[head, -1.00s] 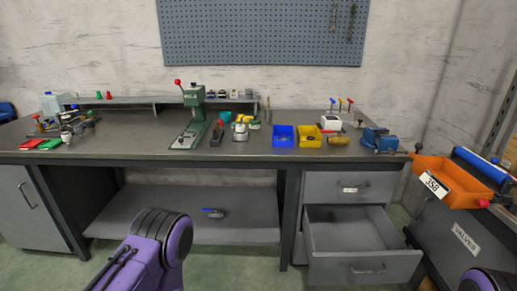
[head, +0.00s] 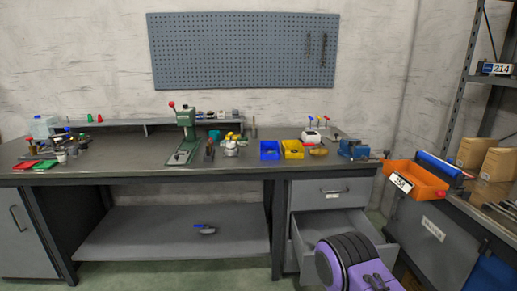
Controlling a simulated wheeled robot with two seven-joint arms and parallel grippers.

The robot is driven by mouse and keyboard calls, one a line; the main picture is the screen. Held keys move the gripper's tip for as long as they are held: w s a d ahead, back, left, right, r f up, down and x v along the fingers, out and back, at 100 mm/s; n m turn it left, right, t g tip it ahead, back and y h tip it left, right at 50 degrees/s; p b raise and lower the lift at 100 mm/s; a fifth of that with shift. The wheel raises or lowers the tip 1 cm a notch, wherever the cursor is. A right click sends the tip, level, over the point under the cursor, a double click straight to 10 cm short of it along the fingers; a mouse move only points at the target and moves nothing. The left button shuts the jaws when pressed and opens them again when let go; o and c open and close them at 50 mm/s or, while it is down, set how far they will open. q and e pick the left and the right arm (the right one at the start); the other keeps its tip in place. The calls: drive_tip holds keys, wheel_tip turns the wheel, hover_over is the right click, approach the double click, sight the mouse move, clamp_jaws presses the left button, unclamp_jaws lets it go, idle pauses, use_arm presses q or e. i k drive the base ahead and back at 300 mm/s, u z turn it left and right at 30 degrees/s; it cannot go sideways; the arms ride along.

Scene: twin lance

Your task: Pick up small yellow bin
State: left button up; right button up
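The small yellow bin (head: 292,149) stands on the workbench (head: 130,172), right of the middle, directly beside a blue bin (head: 270,150) of similar size. Small dark contents seem to lie in the yellow bin, too small to make out. A purple and black part of my own arm shows at the bottom right, in front of the open drawer. Neither of my grippers is in view, and nothing of mine touches the yellow bin.
An open drawer (head: 312,228) juts out below the bench under the bins. A blue vise (head: 353,149) and a white box (head: 311,136) stand right of the yellow bin. A green press (head: 186,135) stands to the left. An orange bin (head: 416,181) sits on the right-hand cabinet.

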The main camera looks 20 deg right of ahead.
sight(287, 145)
drive_tip(key=u, duration=0.25)
drive_tip(key=i, duration=1)
drive_tip(key=z, duration=0.55)
drive_tip(key=i, duration=0.8)
drive_tip(key=z, duration=0.8)
